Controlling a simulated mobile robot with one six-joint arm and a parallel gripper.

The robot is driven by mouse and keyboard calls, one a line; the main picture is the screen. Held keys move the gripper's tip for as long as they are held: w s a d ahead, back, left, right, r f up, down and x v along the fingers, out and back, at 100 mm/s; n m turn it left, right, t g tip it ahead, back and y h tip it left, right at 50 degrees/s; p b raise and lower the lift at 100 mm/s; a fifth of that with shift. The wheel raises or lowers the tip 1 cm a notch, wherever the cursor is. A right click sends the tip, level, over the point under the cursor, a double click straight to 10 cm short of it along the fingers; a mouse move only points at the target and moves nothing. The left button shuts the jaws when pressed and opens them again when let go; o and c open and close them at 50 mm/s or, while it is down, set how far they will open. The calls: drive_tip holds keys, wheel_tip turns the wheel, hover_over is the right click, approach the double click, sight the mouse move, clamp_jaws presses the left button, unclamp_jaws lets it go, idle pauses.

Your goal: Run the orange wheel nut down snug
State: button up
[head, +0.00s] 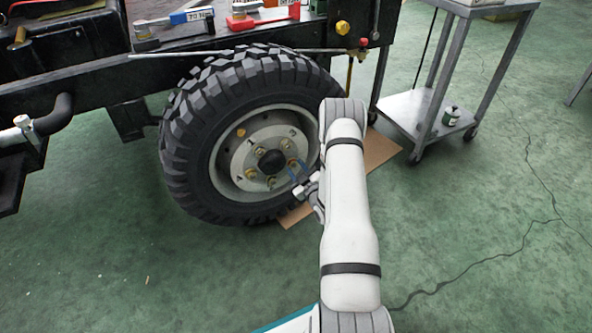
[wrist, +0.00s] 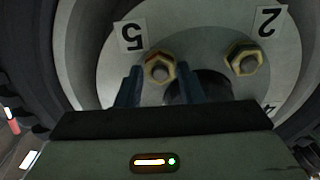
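The wheel (head: 243,135) is upright on the truck, with a pale hub plate and a dark centre cap (head: 271,161). Several brass-coloured nuts sit around the cap. The nut with an orange-tinted rim (wrist: 160,68) is beside the label 5 in the wrist view. My gripper (head: 297,170) is at the right side of the hub. In the wrist view its two blue fingers (wrist: 158,86) stand on either side of that nut, with a visible gap to each side. Whether the fingertips reach its depth is unclear. Another nut (wrist: 243,60) sits by the label 2.
A cardboard sheet (head: 378,150) lies under the wheel. Blue and red tools (head: 190,16) lie on the truck above the tyre. The green floor in front is clear.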

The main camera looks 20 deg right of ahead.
drive_tip(key=c, duration=0.6)
drive_tip(key=shift+o, duration=0.2)
drive_tip(key=m, duration=0.5)
drive_tip(key=shift+m, duration=0.3)
drive_tip(key=o, duration=1)
